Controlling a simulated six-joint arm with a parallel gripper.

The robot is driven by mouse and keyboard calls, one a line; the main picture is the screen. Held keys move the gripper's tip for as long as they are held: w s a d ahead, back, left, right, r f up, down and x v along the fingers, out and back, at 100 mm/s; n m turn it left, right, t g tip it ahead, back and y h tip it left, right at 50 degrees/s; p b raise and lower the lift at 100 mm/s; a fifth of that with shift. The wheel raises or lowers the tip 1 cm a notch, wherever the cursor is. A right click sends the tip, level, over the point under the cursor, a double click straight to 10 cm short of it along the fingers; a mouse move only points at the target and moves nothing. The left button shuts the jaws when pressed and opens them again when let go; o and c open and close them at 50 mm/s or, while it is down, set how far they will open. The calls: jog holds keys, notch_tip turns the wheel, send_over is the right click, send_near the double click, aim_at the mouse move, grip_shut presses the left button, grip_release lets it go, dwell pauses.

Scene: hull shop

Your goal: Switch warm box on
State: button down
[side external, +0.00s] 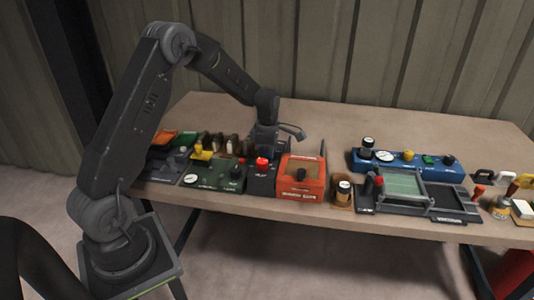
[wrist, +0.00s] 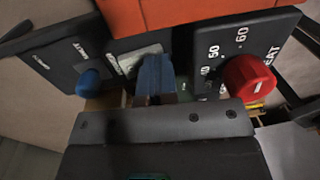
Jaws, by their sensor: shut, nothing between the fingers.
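The warm box appears to be the orange-red box (side external: 301,185), with a black knob on its front, at the front edge of the table; I cannot read its label. In the wrist view an orange body (wrist: 190,12) fills the top. Below it are a dark panel with a red dial (wrist: 249,79) marked 50, 60 and HEAT, and a dark panel with a blue knob (wrist: 89,82). My gripper (side external: 266,142) is low, just left of and behind the orange-red box. Its shut, empty blue-grey fingers (wrist: 156,76) lie between the knob and dial; contact is unclear.
A dark unit with a red top (side external: 262,161) stands left of the box. A green gauge unit (side external: 213,177) is farther left. A small jar (side external: 343,190), a glass-topped frame (side external: 401,185) and a blue panel (side external: 438,170) stand right. The table's back (side external: 330,120) is clear.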

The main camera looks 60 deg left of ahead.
jog(key=shift+w+a, duration=0.1)
jog(key=shift+w, duration=0.05)
jog(key=shift+w+a+r, duration=0.3)
jog(key=shift+w+a, duration=0.15)
jog(key=shift+r, duration=0.1)
dwell(0.3)
notch_tip(320, 180, up, 14)
jog(key=s+d, duration=0.1)
jog(key=shift+s+d, duration=0.2)
dwell(0.3)
